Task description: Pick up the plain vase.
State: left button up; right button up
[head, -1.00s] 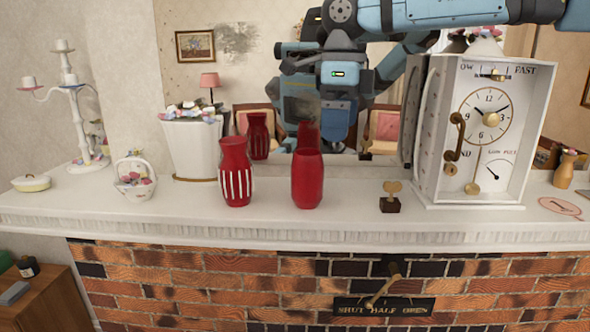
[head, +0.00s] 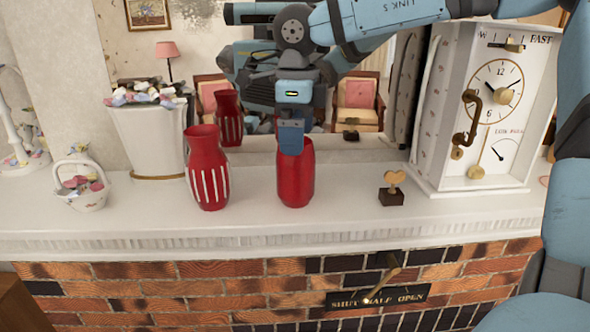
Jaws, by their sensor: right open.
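The plain vase (head: 296,182) is solid red and stands upright on the white mantel shelf. My right gripper (head: 291,143) comes down from above, and its blue finger overlaps the vase's mouth and upper part in the picture. It is open; only the near finger shows clearly, so I cannot tell whether the other lies inside or behind the vase. The vase still stands on the shelf. A second red vase with white vertical stripes (head: 208,175) stands to its left. My left gripper is not in view.
A white planter with flowers (head: 155,140) and a small flower basket (head: 80,190) stand at the left. A small gold heart-shaped ornament (head: 393,190) and a large white clock (head: 478,130) stand at the right. A mirror (head: 345,155) is behind. The shelf's front edge drops to brick.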

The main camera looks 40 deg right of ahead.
aim_at(298, 159)
jog(key=shift+s+f, duration=0.15)
jog(key=shift+f, duration=0.35)
notch_tip(298, 159, down, 5)
jog(key=shift+r+p, duration=0.1)
jog(key=shift+p, duration=0.75)
jog(key=shift+s, duration=0.1)
jog(key=shift+a, duration=0.1)
jog(key=c, duration=1)
jog(key=shift+r, duration=0.1)
jog(key=shift+c, duration=0.6)
jog(key=shift+r, duration=0.1)
